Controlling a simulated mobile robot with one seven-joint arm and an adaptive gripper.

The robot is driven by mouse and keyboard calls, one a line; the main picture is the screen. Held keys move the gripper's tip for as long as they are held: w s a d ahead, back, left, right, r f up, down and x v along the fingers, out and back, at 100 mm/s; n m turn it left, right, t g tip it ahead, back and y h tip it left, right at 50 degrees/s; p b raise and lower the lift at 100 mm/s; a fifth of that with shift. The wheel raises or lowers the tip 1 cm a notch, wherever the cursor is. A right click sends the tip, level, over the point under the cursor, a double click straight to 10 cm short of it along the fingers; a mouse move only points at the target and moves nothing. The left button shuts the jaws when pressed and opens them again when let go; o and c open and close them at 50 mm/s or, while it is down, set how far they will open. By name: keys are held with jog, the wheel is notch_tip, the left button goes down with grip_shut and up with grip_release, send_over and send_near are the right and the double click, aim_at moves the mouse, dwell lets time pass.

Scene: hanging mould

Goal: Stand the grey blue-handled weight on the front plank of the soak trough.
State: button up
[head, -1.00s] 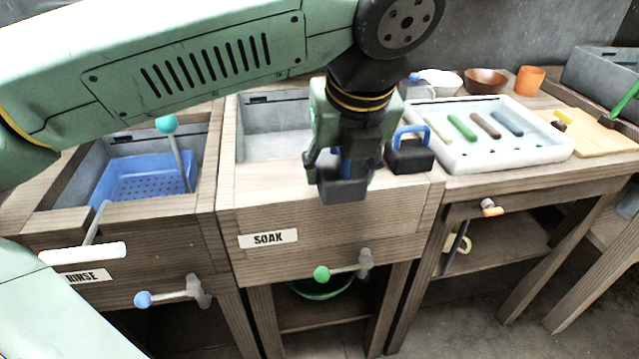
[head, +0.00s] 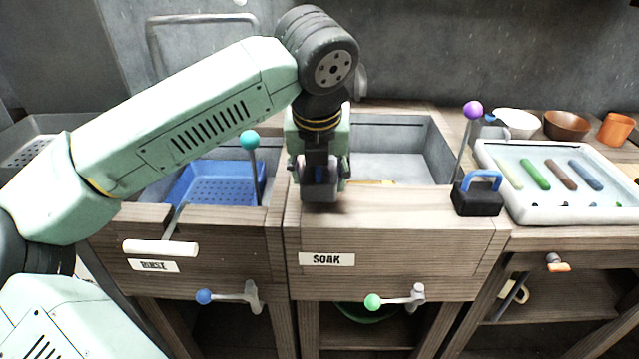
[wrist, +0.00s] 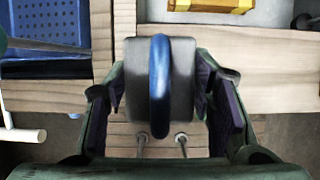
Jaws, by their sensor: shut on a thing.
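The grey blue-handled weight (wrist: 183,85) is between the fingers of my gripper (wrist: 165,95), which is shut on it. Its blue handle (wrist: 158,85) points up at the wrist camera. In the head view my gripper (head: 320,172) holds the weight (head: 320,191) upright over the left part of the soak trough's front plank (head: 400,212). A dark shadow lies on the plank just beside it. I cannot tell whether its base touches the wood. The soak trough (head: 410,165) is behind, its label on the front.
A black block with a blue handle (head: 478,198) stands at the plank's right end. A purple-knobbed rod (head: 465,140) rises behind it. A teal-knobbed lever (head: 252,165) stands left of my gripper by the rinse basin (head: 205,185). A yellow object (wrist: 222,8) lies inside the trough. The plank's middle is clear.

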aim_at(319, 189)
jog(key=shift+f, duration=1.55)
jog(key=shift+f, duration=0.15)
jog(key=o, duration=1.6)
jog(key=shift+o, duration=0.2)
jog(key=shift+r+p, duration=0.25)
jog(key=shift+p, duration=0.1)
jog(key=b+v, duration=0.1)
jog(key=v, duration=1.1)
jog(key=shift+d, duration=0.1)
